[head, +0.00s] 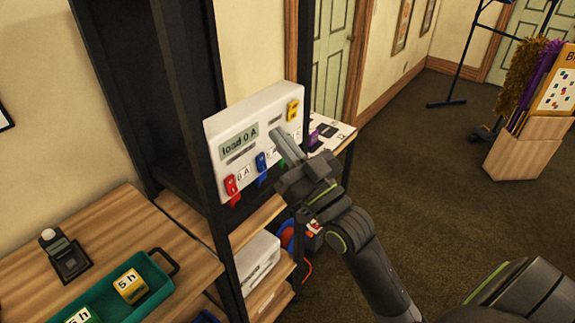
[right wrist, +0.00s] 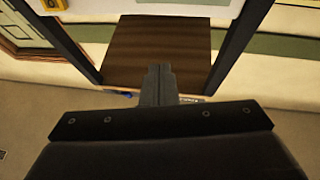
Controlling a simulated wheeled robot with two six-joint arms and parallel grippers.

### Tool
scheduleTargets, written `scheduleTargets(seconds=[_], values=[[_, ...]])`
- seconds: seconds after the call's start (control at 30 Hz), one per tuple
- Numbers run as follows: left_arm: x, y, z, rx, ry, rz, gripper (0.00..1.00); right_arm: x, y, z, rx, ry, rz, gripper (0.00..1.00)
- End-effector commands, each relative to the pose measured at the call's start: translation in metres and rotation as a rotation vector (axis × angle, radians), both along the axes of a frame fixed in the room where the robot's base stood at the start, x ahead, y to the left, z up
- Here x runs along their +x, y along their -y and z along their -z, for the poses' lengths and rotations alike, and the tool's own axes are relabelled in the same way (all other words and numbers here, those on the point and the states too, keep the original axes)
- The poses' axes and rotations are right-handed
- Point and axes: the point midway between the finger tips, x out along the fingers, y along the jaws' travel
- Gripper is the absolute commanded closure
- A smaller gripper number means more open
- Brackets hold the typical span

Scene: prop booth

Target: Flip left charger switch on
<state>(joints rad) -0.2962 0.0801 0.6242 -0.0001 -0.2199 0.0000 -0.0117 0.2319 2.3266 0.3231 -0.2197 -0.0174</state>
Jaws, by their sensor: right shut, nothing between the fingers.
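A white charger panel (head: 222,124) hangs on the dark rack, and its display (head: 239,141) reads "load 0 A". Along its lower edge are a red switch (head: 231,185) at the left, a blue switch (head: 261,162) in the middle, and parts farther right hidden by my gripper. A yellow part (head: 292,110) is at the upper right. My right gripper (head: 280,136) is shut and empty in front of the panel, right of the blue switch; I cannot tell whether it touches. Its closed fingers show in the right wrist view (right wrist: 158,72). My left gripper is not in view.
A wooden table (head: 120,225) at the left holds a green tray (head: 143,310) with "5 h" blocks and a small dark device (head: 66,254). A white box (head: 257,262) sits on the rack's lower shelf. Open carpet lies to the right.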

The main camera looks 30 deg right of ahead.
Motion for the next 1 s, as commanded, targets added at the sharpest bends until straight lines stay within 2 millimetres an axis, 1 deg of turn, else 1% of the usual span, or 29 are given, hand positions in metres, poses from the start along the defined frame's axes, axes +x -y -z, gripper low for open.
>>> scheduleTargets(seconds=[0.03,0.1,0.2,0.33,0.5,1.0], values=[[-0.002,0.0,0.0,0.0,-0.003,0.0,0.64,0.0,0.001,0.01,-0.009,-0.041,0.008,1.0],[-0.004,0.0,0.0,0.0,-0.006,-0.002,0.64,0.0,0.002,0.022,-0.021,-0.092,0.017,1.0],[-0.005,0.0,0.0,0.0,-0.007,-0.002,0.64,0.0,0.003,0.035,-0.034,-0.148,0.026,1.0],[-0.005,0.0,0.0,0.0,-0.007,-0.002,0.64,0.0,0.004,0.047,-0.045,-0.198,0.036,1.0],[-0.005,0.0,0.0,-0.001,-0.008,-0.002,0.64,-0.001,0.004,0.052,-0.05,-0.22,0.04,1.0],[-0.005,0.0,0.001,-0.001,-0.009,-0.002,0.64,0.0,0.004,0.053,-0.05,-0.222,0.04,1.0]])
